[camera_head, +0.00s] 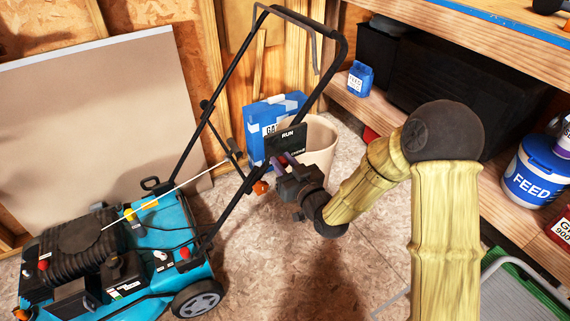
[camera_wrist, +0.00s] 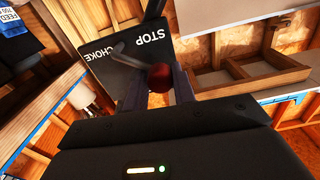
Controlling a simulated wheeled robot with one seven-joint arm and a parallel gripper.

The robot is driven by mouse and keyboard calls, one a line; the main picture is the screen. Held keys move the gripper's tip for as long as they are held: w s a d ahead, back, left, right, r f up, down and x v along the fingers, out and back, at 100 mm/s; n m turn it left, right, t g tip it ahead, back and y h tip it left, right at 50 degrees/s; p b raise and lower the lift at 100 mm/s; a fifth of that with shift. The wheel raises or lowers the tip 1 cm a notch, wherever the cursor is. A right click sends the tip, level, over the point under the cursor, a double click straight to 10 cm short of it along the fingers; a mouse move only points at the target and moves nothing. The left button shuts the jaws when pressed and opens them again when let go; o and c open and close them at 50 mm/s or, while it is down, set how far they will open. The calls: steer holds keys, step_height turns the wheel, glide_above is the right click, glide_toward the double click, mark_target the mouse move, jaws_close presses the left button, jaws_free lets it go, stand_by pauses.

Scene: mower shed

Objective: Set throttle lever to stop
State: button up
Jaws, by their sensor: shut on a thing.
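The throttle plate (camera_head: 284,135) is a black panel on the mower's handle, with RUN and CHOKE lettering showing in the head view. In the wrist view the plate (camera_wrist: 126,72) shows STOP and CHOKE in white. The throttle lever's dark red ball knob (camera_wrist: 160,77) sits between my fingertips, with a grey rod beside it. My gripper (camera_head: 286,163) is shut on this knob, and it also shows in the wrist view (camera_wrist: 159,84). The lever's exact setting cannot be told.
The teal mower (camera_head: 150,255) stands at the left, its black handle (camera_head: 232,62) rising beside my gripper. A beige bin (camera_head: 320,148) and a blue-white box (camera_head: 262,117) stand close behind the plate. Wooden shelves (camera_head: 500,195) line the right.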

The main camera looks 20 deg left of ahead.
steer(key=shift+s+d+f+h, duration=0.15)
steer(key=shift+f+h, duration=0.15)
steer(key=shift+f, duration=0.2)
steer(key=o, duration=0.9)
steer(key=shift+o, duration=0.3)
steer(key=shift+r, duration=0.15)
steer(key=p+v, duration=0.4)
steer(key=v, duration=0.5)
steer(key=shift+d, duration=0.2)
steer(key=shift+r+p, duration=0.15)
steer(key=shift+p, duration=0.4)
